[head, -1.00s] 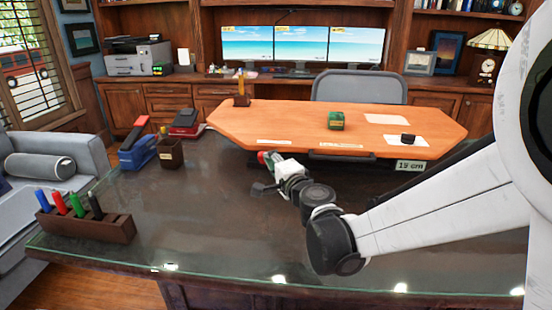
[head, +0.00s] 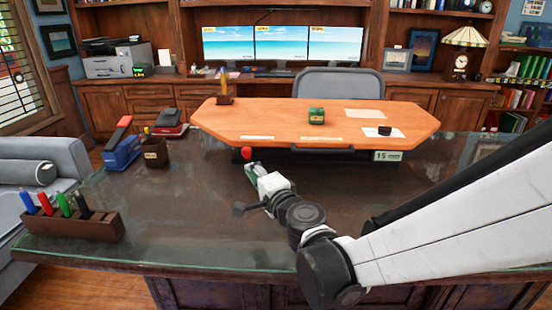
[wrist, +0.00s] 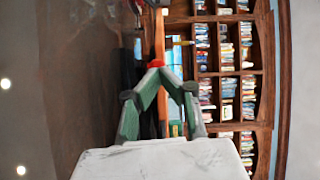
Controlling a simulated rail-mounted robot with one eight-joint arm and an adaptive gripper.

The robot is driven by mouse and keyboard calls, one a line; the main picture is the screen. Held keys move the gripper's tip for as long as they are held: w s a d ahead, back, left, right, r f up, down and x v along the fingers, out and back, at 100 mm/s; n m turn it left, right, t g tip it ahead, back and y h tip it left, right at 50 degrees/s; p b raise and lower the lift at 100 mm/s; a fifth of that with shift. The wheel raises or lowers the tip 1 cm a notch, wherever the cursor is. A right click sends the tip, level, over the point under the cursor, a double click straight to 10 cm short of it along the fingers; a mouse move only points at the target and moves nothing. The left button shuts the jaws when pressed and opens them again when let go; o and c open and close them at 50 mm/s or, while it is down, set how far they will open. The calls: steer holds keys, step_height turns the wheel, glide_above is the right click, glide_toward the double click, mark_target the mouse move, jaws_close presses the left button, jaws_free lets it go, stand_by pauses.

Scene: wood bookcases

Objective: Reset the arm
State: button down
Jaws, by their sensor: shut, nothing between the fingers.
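My gripper (head: 247,155) is at the front left of the raised orange board, over the dark glass desk top (head: 170,215). Its green fingers and red tips are together with nothing between them. The wrist view also shows my gripper (wrist: 155,64) with its tips meeting. My white arm comes in from the right and hides part of the desk. The orange wooden board (head: 265,121) carries a green box (head: 316,116), a small black object (head: 384,130) on white paper and a pen holder (head: 225,99).
A marker rack (head: 75,225) stands at the desk's left front. A grey chair (head: 338,84) is behind the board. The desk's front middle is clear.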

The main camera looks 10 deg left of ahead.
stand_by(0.3)
steer(key=s+d+f+n+g+h, duration=0.2)
steer(key=s+d+n+h, duration=0.15)
steer(key=s+d, duration=0.7)
steer(key=s+d+f+n+g+h, duration=0.15)
steer(key=s+d+h, duration=0.3)
steer(key=d, duration=1.05)
steer(key=s+d+f+n+g+h, duration=0.1)
steer(key=s+d+n+g+h, duration=0.25)
steer(key=s+d, duration=0.7)
step_height(320, 180, up, 12)
steer(key=w+d+p, duration=0.1)
steer(key=d+p, duration=0.1)
steer(key=p, duration=1)
steer(key=shift+w+d+t, duration=0.25)
steer(key=shift+w+t, duration=0.1)
steer(key=shift+t, duration=0.05)
